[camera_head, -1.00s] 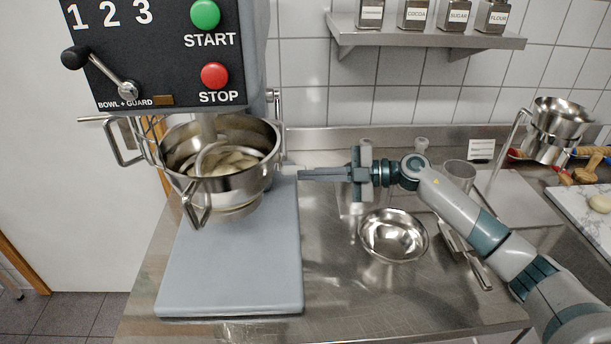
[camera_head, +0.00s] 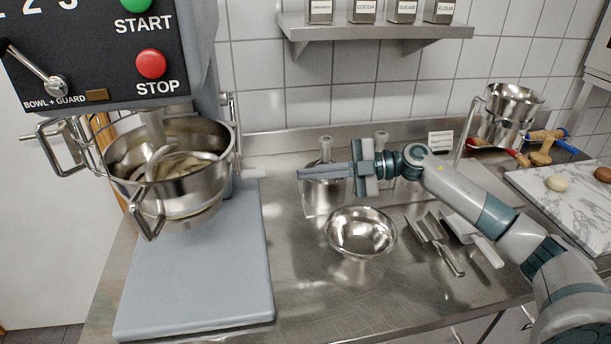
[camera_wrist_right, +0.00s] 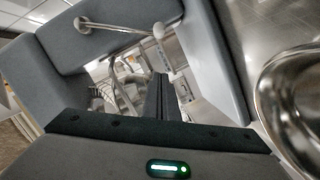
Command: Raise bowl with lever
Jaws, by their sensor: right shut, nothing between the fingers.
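The steel mixing bowl (camera_head: 122,165) hangs in the mixer at left in the head view, above the grey base (camera_head: 200,285). The hook and pale dough show inside. A metal lever rod (camera_head: 233,110) stands at the right side of the mixer column. A rod with a pale round knob (camera_wrist_right: 158,30) crosses the right wrist view. My right gripper (camera_head: 300,174) is shut and empty, pointing left, a short gap right of the stub. My left gripper is not in view.
A loose steel bowl (camera_head: 361,232) sits on the steel table (camera_head: 330,300) below my right gripper. Scoops (camera_head: 437,245) lie to its right. Canisters (camera_head: 325,170) stand behind my gripper. A shelf with jars (camera_head: 380,28) is above. A marble board (camera_head: 575,205) is at right.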

